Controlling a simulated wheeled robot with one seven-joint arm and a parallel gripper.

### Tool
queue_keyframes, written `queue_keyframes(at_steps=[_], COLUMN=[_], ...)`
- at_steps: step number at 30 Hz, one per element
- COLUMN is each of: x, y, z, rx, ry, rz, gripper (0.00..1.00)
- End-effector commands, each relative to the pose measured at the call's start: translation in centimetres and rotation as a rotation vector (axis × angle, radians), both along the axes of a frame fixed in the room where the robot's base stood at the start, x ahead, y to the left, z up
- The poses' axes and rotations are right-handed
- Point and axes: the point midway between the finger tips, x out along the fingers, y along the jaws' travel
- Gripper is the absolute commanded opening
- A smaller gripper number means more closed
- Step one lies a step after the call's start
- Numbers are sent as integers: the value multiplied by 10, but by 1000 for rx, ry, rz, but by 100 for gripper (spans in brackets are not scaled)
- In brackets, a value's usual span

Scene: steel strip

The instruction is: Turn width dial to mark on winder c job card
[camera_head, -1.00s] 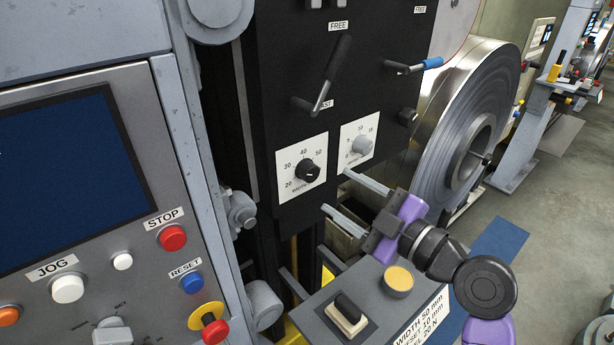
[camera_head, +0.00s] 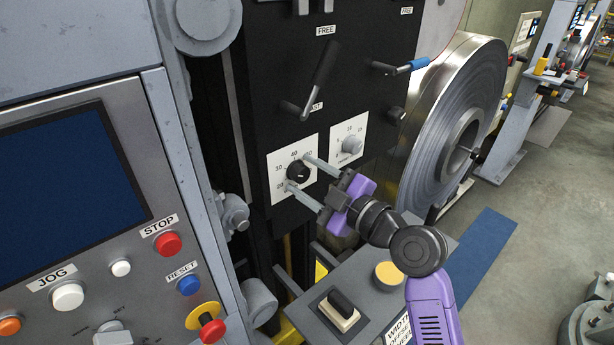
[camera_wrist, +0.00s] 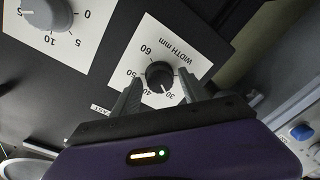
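The width dial (camera_head: 298,173) is a black round knob on a white scale plate on the black machine front. It also shows in the wrist view (camera_wrist: 159,75), with numbers around it; I cannot read its setting surely. My gripper (camera_head: 299,171) is open, its two grey fingers reaching to either side of the dial. In the wrist view the fingertips (camera_wrist: 160,78) flank the knob; I cannot tell whether they touch it. The job card (camera_head: 397,331) is white, at the bottom, partly hidden by my arm; its figures are not readable now.
A second, grey dial (camera_head: 352,145) sits right of the width dial. Above are a black lever (camera_head: 320,80) and a blue-handled lever (camera_head: 410,66). A small panel (camera_head: 365,290) with a rocker switch lies below my gripper. A steel coil (camera_head: 470,110) stands at right.

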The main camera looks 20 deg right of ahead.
Motion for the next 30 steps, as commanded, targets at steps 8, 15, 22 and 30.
queue_keyframes(at_steps=[8,15,22,30], x=[0,0,0,0], y=[0,0,0,0], z=[0,-1,-2,-2], rx=[0,20,119,338], ry=[0,8,39,111], rz=[0,0,0,2], gripper=[0,0,0,0])
